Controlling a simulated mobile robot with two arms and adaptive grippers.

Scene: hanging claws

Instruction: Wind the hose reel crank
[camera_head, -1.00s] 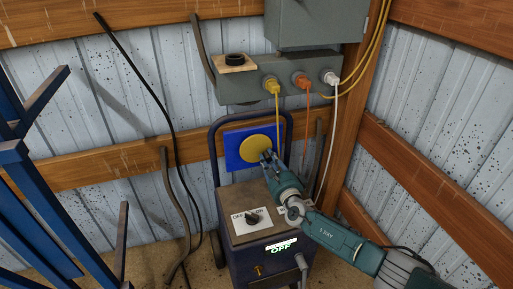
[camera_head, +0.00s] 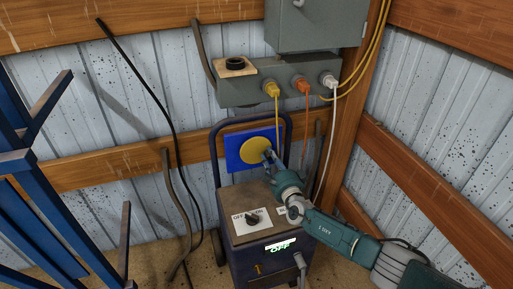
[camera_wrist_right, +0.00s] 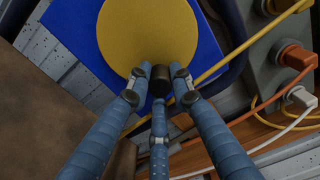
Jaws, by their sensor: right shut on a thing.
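The hose reel shows as a yellow disc (camera_head: 254,147) on a blue square plate (camera_head: 236,155), behind a dark cart. In the right wrist view the yellow disc (camera_wrist_right: 150,35) fills the top, with the blue plate (camera_wrist_right: 75,30) behind it. A dark cylindrical crank knob (camera_wrist_right: 160,80) sits at the disc's lower edge. My right gripper (camera_head: 269,157) is at the disc's lower right. Its fingers (camera_wrist_right: 158,92) are closed around the knob. My left gripper is not in view.
The cart (camera_head: 245,215) has a switch panel and a lit OFF display (camera_head: 281,245). A grey outlet box (camera_head: 240,92) with yellow, orange and white plugs is above. Cords hang close to my right gripper. A blue metal frame (camera_head: 50,215) stands at left.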

